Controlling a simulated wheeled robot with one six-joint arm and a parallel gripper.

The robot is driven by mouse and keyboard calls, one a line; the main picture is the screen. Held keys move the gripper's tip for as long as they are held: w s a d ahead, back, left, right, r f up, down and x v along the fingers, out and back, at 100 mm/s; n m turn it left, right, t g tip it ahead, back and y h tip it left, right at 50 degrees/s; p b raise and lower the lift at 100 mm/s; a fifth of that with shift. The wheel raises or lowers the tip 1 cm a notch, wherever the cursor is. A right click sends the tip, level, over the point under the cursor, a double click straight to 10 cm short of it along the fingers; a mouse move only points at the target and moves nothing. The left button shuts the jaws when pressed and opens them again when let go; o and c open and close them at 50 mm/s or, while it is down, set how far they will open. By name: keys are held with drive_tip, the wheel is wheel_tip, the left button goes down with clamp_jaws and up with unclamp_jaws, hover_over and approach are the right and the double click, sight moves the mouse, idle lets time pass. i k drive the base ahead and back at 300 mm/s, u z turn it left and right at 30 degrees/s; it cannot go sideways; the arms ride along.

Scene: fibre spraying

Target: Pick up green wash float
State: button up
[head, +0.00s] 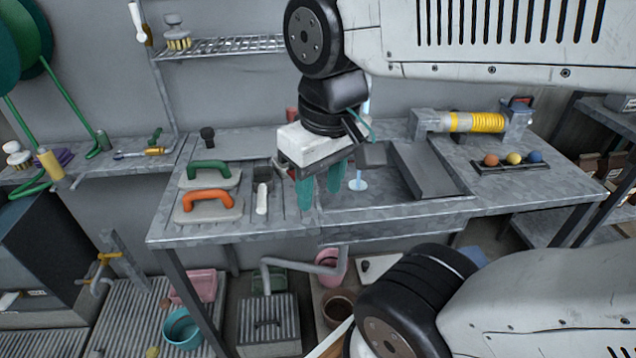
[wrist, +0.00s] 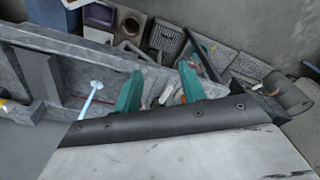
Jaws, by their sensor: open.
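The green wash float (head: 208,175) has a green loop handle on a pale flat plate. It lies on the left part of the metal bench in the head view, behind a similar float with an orange handle (head: 207,205). My gripper (head: 321,188) is open and empty, its two teal fingers pointing down over the bench, well to the right of both floats. In the wrist view my gripper (wrist: 160,92) also shows with its fingers apart and nothing clearly between them. I cannot make out the green float in the wrist view.
A narrow slot holds a white-handled tool (head: 262,198) between the floats and my gripper. A pale blue stemmed piece (head: 358,183) stands just right of the fingers. A grey sloped tray (head: 430,170) and a yellow coiled cylinder (head: 475,122) are farther right.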

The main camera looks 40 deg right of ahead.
sight(199, 174)
drive_tip(key=u, duration=1.9)
drive_tip(key=k, duration=0.35)
drive_tip(key=z, duration=1.85)
